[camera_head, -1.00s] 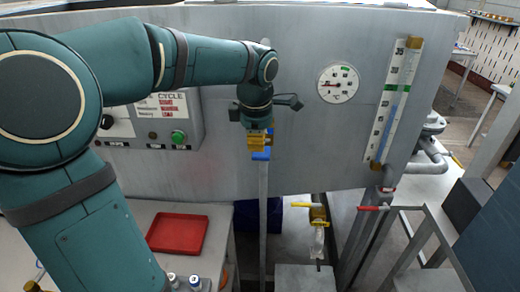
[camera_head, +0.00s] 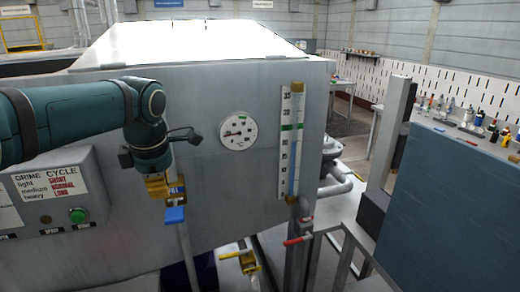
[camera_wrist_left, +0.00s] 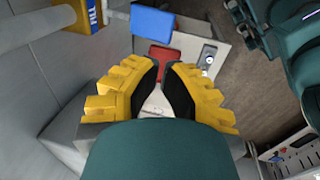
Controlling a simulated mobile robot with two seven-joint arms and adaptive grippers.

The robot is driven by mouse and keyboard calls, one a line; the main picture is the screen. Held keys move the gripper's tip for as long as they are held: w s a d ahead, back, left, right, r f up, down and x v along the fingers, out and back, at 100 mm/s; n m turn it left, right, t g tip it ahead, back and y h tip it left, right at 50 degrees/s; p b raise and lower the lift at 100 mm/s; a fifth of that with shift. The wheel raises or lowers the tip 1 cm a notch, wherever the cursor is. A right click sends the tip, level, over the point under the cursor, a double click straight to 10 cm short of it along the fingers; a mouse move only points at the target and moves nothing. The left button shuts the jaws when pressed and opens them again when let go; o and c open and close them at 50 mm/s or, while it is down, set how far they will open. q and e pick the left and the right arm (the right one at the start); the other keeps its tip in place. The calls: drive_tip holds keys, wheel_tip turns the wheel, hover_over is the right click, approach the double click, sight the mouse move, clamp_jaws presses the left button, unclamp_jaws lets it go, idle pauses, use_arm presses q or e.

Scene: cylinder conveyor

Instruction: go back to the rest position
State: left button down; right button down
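My left gripper (camera_head: 157,188) hangs fingers-down in front of the grey machine's front wall, just left of a yellow valve (camera_head: 175,190) with a blue handle (camera_head: 176,214). In the left wrist view its two yellow fingers (camera_wrist_left: 162,72) stand apart, with an empty gap between their black pads. There the yellow valve (camera_wrist_left: 90,14) and the blue handle (camera_wrist_left: 153,22) lie beyond the fingertips, apart from them. My right gripper is not in view.
The grey machine (camera_head: 120,255) carries a control panel (camera_head: 55,192), a dial (camera_head: 238,133) and a level gauge (camera_head: 290,140). Lower right are a red-handled valve (camera_head: 298,240) and pipes. A red tray (camera_wrist_left: 163,62) lies below in the left wrist view.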

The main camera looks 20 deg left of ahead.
use_arm(q)
drive_tip(key=w+d+f+m+h, duration=0.1)
drive_tip(key=w+d+f+m, duration=0.3)
drive_tip(key=f, duration=0.4)
drive_tip(key=w+d+f+m+h+b, duration=0.1)
drive_tip(key=d+f+m, duration=0.35)
drive_tip(key=f, duration=0.45)
drive_tip(key=w+d+f+m+h, duration=0.2)
drive_tip(key=w+d+f+m, duration=0.1)
drive_tip(key=d+f, duration=0.4)
drive_tip(key=s+d+f+m, duration=0.4)
drive_tip(key=f, duration=0.3)
drive_tip(key=s+d+f+m, duration=0.4)
drive_tip(key=f, duration=0.4)
drive_tip(key=s+d+f+m+h+b, duration=0.1)
drive_tip(key=s+d+f+m, duration=0.3)
drive_tip(key=f, duration=0.4)
drive_tip(key=shift+s+d+f+m, duration=0.15)
drive_tip(key=shift+d+f+m, duration=0.05)
drive_tip(key=shift+d+m, duration=0.2)
